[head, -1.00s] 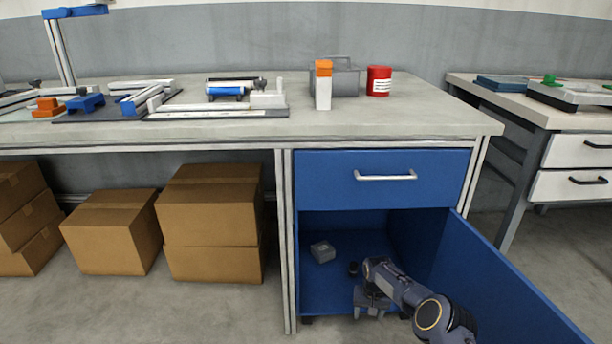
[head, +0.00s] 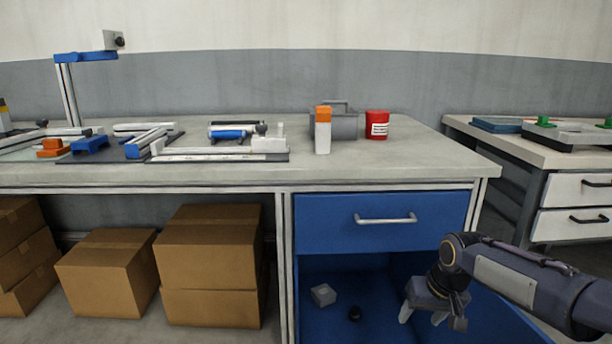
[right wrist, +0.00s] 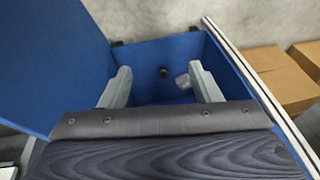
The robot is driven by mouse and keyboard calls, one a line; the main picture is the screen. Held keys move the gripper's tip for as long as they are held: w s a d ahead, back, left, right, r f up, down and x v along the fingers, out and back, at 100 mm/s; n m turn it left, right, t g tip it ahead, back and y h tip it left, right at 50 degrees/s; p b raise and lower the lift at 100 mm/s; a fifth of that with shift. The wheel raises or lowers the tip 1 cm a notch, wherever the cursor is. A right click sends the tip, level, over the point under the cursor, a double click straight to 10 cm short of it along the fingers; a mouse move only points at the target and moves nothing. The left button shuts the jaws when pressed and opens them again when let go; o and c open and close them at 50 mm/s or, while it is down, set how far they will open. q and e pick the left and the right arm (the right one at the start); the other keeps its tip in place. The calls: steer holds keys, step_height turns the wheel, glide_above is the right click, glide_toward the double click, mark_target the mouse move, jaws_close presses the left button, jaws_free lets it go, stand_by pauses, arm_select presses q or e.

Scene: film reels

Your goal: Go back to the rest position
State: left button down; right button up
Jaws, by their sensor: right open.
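My right gripper (head: 423,318) is in front of the open lower compartment of the blue cabinet (head: 381,222). Its two fingers are spread with nothing between them in the right wrist view (right wrist: 162,90). In the cabinet lie a small grey box (head: 323,294) and a small dark round thing (head: 354,313). Both are apart from the gripper, and they also show beyond its fingers in the right wrist view. My left gripper is not in view.
The cabinet's blue door (right wrist: 70,62) stands open beside my right arm. The bench top (head: 400,160) above holds a red can (head: 377,125), an orange-capped white bottle (head: 323,131) and tools. Cardboard boxes (head: 209,250) stand under the bench. A second bench (head: 540,155) is at right.

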steer(key=s+r+t, duration=0.1)
steer(key=s+r, duration=0.1)
steer(key=s, duration=0.5)
steer(key=s+r, duration=0.3)
steer(key=s, duration=0.4)
steer(key=s+a+f+m+t+y, duration=0.1)
steer(key=s+a+f, duration=0.1)
steer(key=s, duration=0.6)
steer(key=s+a+f+t+y, duration=0.1)
steer(key=s+a+f+y, duration=0.1)
steer(key=s, duration=0.5)
step_height(320, 180, up, 37)
steer(key=p, duration=3.8)
steer(key=shift+r+h, duration=0.2)
steer(key=shift+h, duration=0.1)
steer(key=shift+d, duration=0.1)
